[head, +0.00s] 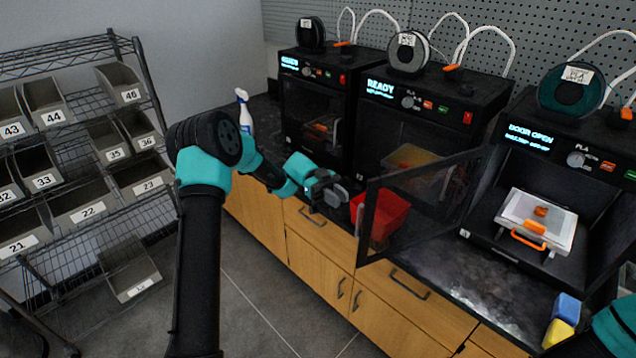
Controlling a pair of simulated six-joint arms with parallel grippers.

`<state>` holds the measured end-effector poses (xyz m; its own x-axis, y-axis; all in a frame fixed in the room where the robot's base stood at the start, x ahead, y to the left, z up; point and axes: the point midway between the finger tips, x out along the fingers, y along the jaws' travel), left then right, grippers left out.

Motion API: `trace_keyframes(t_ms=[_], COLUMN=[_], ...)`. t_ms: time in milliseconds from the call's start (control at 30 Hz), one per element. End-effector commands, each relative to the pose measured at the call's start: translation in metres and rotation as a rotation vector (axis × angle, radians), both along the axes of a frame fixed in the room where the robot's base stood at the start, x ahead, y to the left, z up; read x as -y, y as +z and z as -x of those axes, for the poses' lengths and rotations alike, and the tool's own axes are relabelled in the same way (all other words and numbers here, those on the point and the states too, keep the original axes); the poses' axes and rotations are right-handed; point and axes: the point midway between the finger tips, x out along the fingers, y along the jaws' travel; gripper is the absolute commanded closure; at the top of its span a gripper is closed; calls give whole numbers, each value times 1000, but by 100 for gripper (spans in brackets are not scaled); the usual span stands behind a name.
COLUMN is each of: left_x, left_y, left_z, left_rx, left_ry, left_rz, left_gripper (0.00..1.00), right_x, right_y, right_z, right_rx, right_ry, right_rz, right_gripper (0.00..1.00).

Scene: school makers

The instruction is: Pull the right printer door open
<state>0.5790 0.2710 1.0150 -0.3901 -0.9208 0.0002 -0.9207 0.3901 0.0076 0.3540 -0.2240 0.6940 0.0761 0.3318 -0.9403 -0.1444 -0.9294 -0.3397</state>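The right printer (550,180) shows "DOOR OPEN" on its screen. Its clear, dark-framed door (415,208) stands swung out to the left, well away from the printer's front opening. Inside is a light print bed (538,222) with an orange handle and a small orange piece on it. My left gripper (334,192) is left of the door's free edge, apart from it, and holds nothing that I can see. Its fingers are small and dark, so I cannot tell how far apart they are. A teal part of my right arm shows at the lower right corner; its gripper is out of view.
A red bin (380,216) sits on the counter (475,285) behind the open door. Blue (567,308) and yellow (557,333) blocks lie near the front right edge. Two other printers, a middle one reading "READY" (430,120), have shut doors. A spray bottle (244,112) stands left.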

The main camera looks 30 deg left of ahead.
Motion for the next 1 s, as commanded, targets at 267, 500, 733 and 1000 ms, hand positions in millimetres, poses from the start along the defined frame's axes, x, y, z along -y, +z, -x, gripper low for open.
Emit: trace_keyframes(t_ms=[267, 500, 733, 1000], left_x=[-50, -77, -83, -83], left_y=[-1, 0, 0, 0], left_z=[-21, -32, -34, -34], left_rx=[1, 1, -1, -1], left_ry=[3, 1, 0, 0], left_rz=[-1, 0, 1, 1], left_gripper=[80, 80, 80, 80], right_x=[0, 0, 0, 0], right_y=[0, 0, 0, 0], right_z=[0, 0, 0, 0], right_rx=[0, 0, 0, 0], right_ry=[0, 0, 0, 0], right_rz=[0, 0, 0, 0], right_gripper=[57, 57, 57, 57])
